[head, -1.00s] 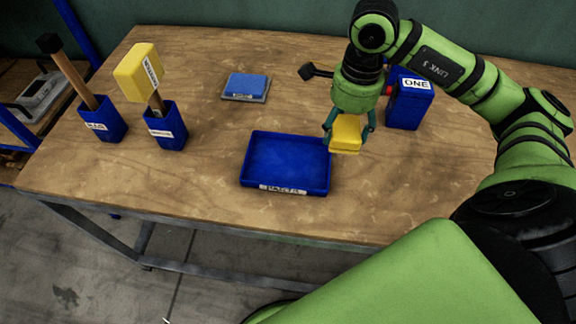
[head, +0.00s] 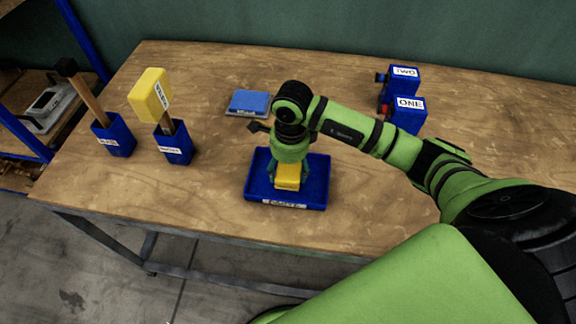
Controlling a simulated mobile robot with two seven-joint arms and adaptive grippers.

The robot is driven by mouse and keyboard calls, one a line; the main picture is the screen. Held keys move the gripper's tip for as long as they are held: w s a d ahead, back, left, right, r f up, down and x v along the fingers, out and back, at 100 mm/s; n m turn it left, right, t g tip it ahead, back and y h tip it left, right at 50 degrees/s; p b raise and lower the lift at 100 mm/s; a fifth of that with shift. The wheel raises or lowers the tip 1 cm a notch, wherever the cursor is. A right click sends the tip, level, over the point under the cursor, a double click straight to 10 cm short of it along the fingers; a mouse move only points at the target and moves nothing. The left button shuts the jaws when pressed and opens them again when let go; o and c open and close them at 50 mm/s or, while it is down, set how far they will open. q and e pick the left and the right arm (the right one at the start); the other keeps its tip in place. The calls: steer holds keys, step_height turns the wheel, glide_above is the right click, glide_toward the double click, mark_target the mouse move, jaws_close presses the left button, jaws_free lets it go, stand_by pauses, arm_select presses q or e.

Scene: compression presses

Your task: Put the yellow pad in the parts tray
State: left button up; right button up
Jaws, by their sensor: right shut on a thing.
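The yellow pad (head: 288,177) is a small block in the jaws of my right gripper (head: 287,174). The gripper points down and is shut on the pad. The parts tray (head: 314,186) is a shallow blue tray with a white label on its front wall. The pad shows inside the tray's outline, near its middle. I cannot tell whether the pad touches the tray floor. The gripper and wrist hide part of the tray's back. My left gripper is not in view.
Blue blocks labelled ONE (head: 408,115) and TWO (head: 403,77) stand at the back right. A blue-topped flat pad (head: 248,102) lies behind the tray. A yellow-headed mallet (head: 150,95) and a dark-headed hammer (head: 84,88) stand in blue holders at left. The table's (head: 215,205) front left is clear.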

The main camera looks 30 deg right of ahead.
steer(key=shift+f, duration=0.5)
steer(key=shift+f, duration=0.1)
steer(key=o, duration=1.1)
